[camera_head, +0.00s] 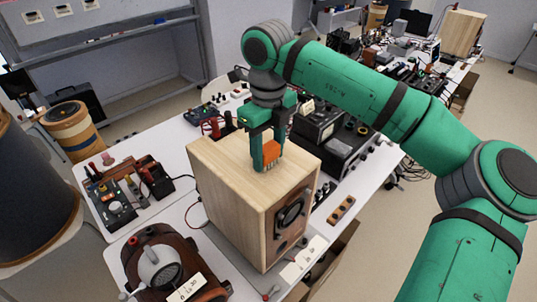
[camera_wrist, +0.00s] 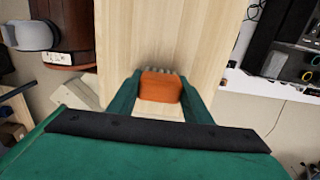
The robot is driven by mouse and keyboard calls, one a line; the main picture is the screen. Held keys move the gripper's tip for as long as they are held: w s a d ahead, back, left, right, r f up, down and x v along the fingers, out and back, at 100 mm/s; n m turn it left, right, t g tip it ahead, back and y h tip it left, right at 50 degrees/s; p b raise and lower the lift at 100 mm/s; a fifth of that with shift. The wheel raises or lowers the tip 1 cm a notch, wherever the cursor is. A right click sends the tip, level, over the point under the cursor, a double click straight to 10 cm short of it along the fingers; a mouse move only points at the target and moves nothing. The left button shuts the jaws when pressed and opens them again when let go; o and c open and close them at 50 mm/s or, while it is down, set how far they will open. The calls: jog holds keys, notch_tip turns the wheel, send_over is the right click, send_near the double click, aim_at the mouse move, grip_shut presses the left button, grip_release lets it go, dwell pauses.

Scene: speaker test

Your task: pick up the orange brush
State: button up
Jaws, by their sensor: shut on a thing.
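The orange brush (camera_head: 270,152) is between the fingers of my gripper (camera_head: 266,160), at the top of a pale wooden speaker box (camera_head: 222,170). In the wrist view the brush (camera_wrist: 160,87) shows its orange block, with grey bristles along its far edge. The two green fingers of my gripper (camera_wrist: 160,98) are shut on its left and right sides. The bristles are at or just above the box top (camera_wrist: 165,30); I cannot tell whether they touch it.
A meter box (camera_head: 318,122) and other black instruments stand behind and right of the speaker. A brown device with a grey dial (camera_head: 165,270) is at the front left. Small electronics (camera_head: 115,200) lie on the white table (camera_head: 185,195) at left. Most of the speaker top is bare.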

jog(key=shift+r, duration=0.1)
jog(key=shift+r, duration=0.55)
jog(key=s+a+r, duration=0.8)
jog(key=a+r, duration=0.3)
jog(key=shift+s+r, duration=0.35)
jog(key=shift+r, duration=0.05)
jog(key=shift+o, duration=0.6)
